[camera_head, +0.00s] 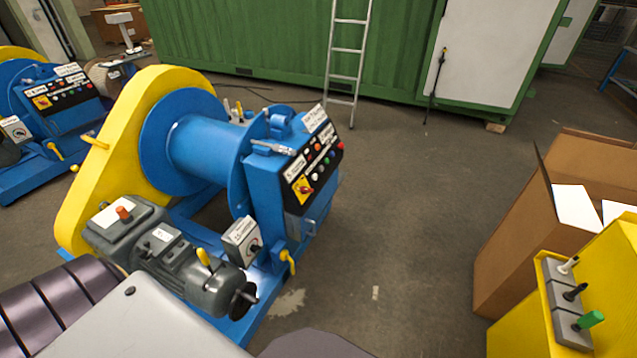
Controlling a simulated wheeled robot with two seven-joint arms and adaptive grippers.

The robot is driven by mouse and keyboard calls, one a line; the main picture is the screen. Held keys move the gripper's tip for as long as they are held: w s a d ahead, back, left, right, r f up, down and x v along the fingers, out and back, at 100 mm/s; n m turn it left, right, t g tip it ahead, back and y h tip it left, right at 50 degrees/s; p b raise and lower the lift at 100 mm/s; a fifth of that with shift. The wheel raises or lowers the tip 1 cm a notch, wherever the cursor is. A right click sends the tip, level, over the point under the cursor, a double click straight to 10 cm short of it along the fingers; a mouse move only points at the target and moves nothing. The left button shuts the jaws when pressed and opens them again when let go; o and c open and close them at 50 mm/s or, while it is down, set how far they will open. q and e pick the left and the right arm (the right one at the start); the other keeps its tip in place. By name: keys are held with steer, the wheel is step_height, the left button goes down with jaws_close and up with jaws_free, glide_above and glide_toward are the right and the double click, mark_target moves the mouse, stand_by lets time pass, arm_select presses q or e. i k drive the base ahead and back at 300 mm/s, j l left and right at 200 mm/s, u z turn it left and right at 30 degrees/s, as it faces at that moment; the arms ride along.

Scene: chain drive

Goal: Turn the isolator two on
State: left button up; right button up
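The blue winch (205,150) with a yellow chain guard (95,185) stands left of centre. A small grey box (242,242) with a dark rotary knob is on its near side. The box's label is too small to read surely. The winch's black control panel (313,172) has a red rotary switch on a yellow plate (303,188) and several coloured buttons. I cannot tell which switch is isolator two, or its on or off position. Neither of my grippers is in view; part of my own body shows at the bottom left.
A second blue winch (60,105) stands at the far left with a similar panel and a grey knob box (15,130). A cardboard box (540,215) and a yellow console (530,325) with levers are at the right. A ladder (346,50) leans behind. The middle floor is clear.

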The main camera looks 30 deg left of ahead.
mark_target(307, 190)
steer(key=i, duration=4.65)
steer(key=u, duration=0.75)
steer(key=i+l, duration=0.05)
